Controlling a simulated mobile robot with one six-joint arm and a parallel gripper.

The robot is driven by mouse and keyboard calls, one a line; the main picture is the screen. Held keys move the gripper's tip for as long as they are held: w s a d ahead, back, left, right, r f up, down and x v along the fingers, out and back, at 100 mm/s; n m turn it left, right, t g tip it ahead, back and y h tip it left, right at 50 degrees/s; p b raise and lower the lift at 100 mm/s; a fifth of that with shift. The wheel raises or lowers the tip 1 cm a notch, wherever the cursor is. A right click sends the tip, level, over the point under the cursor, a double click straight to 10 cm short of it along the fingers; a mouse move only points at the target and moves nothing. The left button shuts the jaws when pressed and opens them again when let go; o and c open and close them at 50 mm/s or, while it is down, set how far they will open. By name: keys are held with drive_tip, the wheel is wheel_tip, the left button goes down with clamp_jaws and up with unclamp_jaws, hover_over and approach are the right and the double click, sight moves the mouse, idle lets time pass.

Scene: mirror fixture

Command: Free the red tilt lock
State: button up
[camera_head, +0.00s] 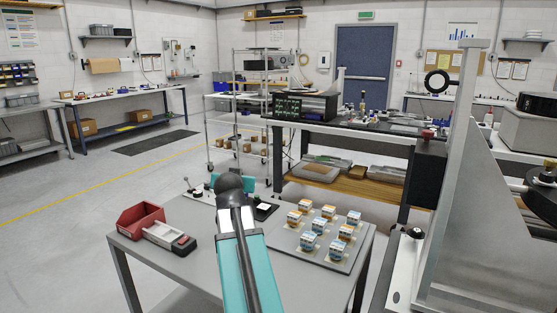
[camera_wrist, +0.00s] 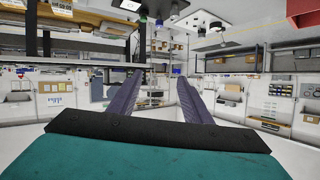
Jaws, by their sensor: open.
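A small red knob (camera_head: 427,134) sits on top of a black block (camera_head: 430,160) at the left side of the metal mirror fixture (camera_head: 470,190), at the right of the head view. It may be the red tilt lock; it is too small to make out its shape. My gripper (camera_wrist: 157,85) shows in the wrist view with its two dark fingers spread apart and nothing between them. In the head view my teal arm reaches forward over the grey table and hides most of the gripper. The gripper is well left of the fixture and apart from the red knob.
The grey table (camera_head: 185,212) holds a red bin (camera_head: 137,219), a grey-black tray (camera_head: 170,238) and a board (camera_head: 290,237) with several small blocks. A black-topped bench (camera_head: 345,130) stands behind. Dark round knobs (camera_head: 415,233) show near the fixture.

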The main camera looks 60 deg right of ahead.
drive_tip(key=w+a+f+n+y+p, duration=0.25)
drive_tip(key=w+a+f, duration=0.45)
drive_tip(key=a, duration=0.5)
drive_tip(key=w+a+f+n+t+y+p, duration=0.1)
drive_tip(key=w+a+f+y, duration=0.2)
drive_tip(key=w+a+f, duration=0.6)
drive_tip(key=w+a+f+n+y+p, duration=0.15)
drive_tip(key=w+a+f, duration=0.35)
drive_tip(key=a, duration=0.9)
drive_tip(key=s+a+f+n+g+y+b, duration=0.1)
drive_tip(key=s+a+f+g+b, duration=0.15)
drive_tip(key=s+f, duration=0.7)
drive_tip(key=s+a+f+n+g+y+b, duration=0.15)
drive_tip(key=s+a+f, duration=0.25)
drive_tip(key=f, duration=1.1)
drive_tip(key=s+a+f+n+g+b, duration=0.1)
drive_tip(key=s+a+f+g+b, duration=0.2)
drive_tip(key=s+f, duration=0.65)
drive_tip(key=s+a+f+n+g+b, duration=0.1)
drive_tip(key=s+a+f+g+b, duration=0.2)
drive_tip(key=s+f, duration=0.8)
drive_tip(key=s+a+f+n+g+b, duration=0.2)
drive_tip(key=s+a+f+g+b, duration=0.1)
drive_tip(key=s+f, duration=0.9)
drive_tip(key=s+g+y, duration=0.1)
drive_tip(key=s, duration=0.3)
drive_tip(key=shift+s, duration=0.25)
drive_tip(key=shift+a, duration=0.1)
